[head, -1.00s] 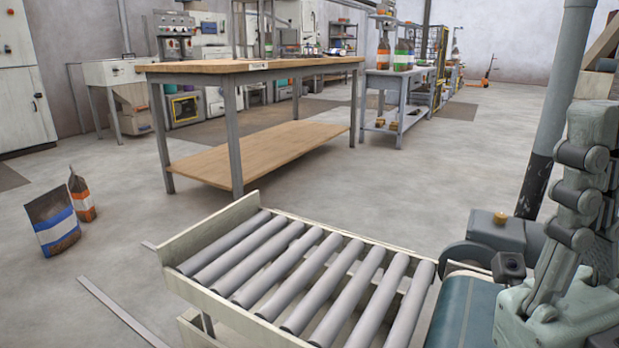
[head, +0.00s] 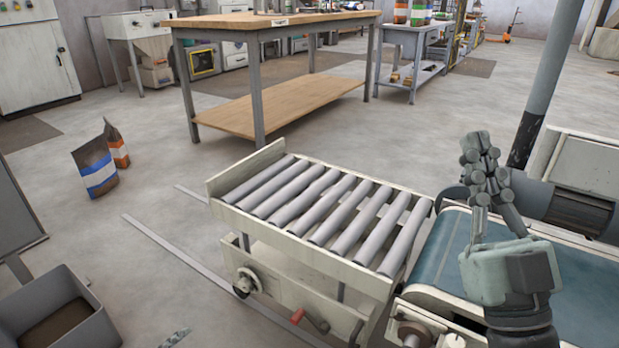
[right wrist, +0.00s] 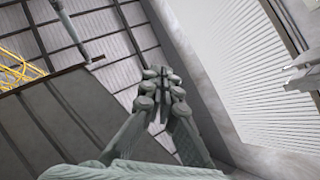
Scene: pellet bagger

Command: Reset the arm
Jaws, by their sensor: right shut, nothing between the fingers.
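My right gripper (head: 478,150) stands upright at the right of the head view, its fingers pointing up. It is in front of the blue conveyor belt (head: 450,243) and right of the roller table. Its fingers are shut with nothing between them. In the right wrist view the fingertips (right wrist: 160,72) meet, with ceiling and wall behind them. My left gripper is not in view.
A roller table (head: 318,264) adjoins the belt. Two bags, one blue-striped (head: 96,171) and one orange-striped (head: 117,143), stand on the floor at left. A grey bin (head: 85,282) is at lower left. A wooden-topped workbench (head: 270,22) stands behind.

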